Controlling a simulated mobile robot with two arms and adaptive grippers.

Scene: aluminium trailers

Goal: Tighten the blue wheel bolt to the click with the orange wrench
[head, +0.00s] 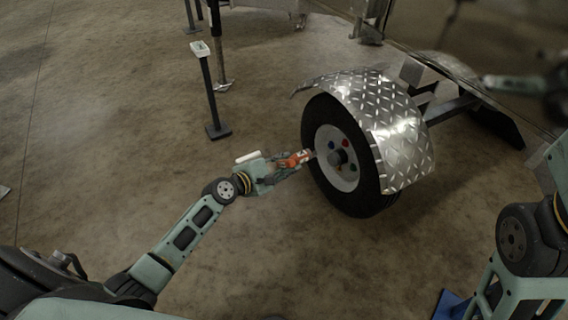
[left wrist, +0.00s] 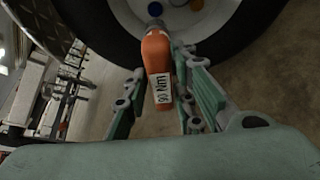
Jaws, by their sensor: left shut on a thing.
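My left gripper (head: 291,164) is shut on the orange wrench (head: 297,159), beside the wheel. In the left wrist view the wrench (left wrist: 158,60) lies between the fingers, with a white label facing the camera. Its grey head end points at the wheel, close to the blue wheel bolt (left wrist: 155,9); I cannot tell whether it is seated on it. In the head view the blue bolt (head: 331,144) is small on the pale rim, among bolts of other colours around the dark hub.
The black tyre (head: 352,199) stands under a diamond-plate fender (head: 374,103) on the trailer. A dark post with a white-topped head (head: 207,85) stands left of the wheel. A blue item (head: 453,305) is on the floor at lower right. The concrete floor left of the wheel is mostly clear.

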